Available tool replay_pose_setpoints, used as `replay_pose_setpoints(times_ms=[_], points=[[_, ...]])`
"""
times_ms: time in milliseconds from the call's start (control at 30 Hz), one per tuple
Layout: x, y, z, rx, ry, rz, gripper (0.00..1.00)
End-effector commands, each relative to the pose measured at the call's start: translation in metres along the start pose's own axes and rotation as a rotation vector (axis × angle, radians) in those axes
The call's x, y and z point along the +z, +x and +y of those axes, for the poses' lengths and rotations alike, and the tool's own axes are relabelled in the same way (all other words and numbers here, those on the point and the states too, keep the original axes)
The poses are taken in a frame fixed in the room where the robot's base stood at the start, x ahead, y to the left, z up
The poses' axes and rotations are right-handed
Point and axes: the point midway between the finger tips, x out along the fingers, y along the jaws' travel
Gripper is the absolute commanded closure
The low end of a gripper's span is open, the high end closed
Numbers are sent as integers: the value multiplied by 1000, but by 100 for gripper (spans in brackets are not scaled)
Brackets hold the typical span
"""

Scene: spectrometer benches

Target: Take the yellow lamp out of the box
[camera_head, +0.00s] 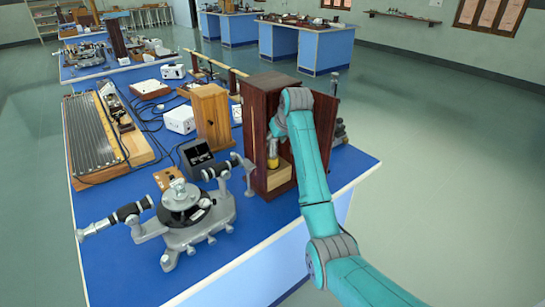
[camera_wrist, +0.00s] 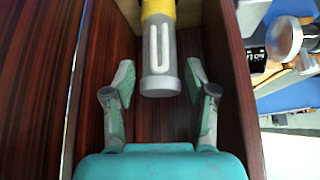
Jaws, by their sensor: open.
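The yellow lamp (camera_wrist: 160,45) is in the wrist view, with a yellow collar at the top and a grey-white glass part that shows a pale U-shaped tube. In the head view the lamp (camera_head: 273,162) stands inside the dark red-brown wooden box (camera_head: 257,110), above a lighter wood block. The box's walls (camera_wrist: 235,90) flank my gripper in the wrist view. My gripper (camera_wrist: 160,75) is open, with one finger on each side of the lamp's grey end and visible gaps between.
A spectrometer (camera_head: 185,205) stands at the left front of the blue bench (camera_head: 120,265). A lighter wooden box (camera_head: 210,117) and a black power unit (camera_head: 195,155) stand left of the dark box. Open floor lies to the right.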

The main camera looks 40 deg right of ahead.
Motion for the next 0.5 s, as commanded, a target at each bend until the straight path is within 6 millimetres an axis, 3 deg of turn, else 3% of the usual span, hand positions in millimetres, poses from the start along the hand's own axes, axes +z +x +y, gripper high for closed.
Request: replay_pose_setpoints(times_ms=[133, 367, 500], points=[[0, 10, 0, 0, 0, 0, 43], [0, 11, 0, 1, 0, 0, 43], [0, 11, 0, 1, 0, 0, 78]])
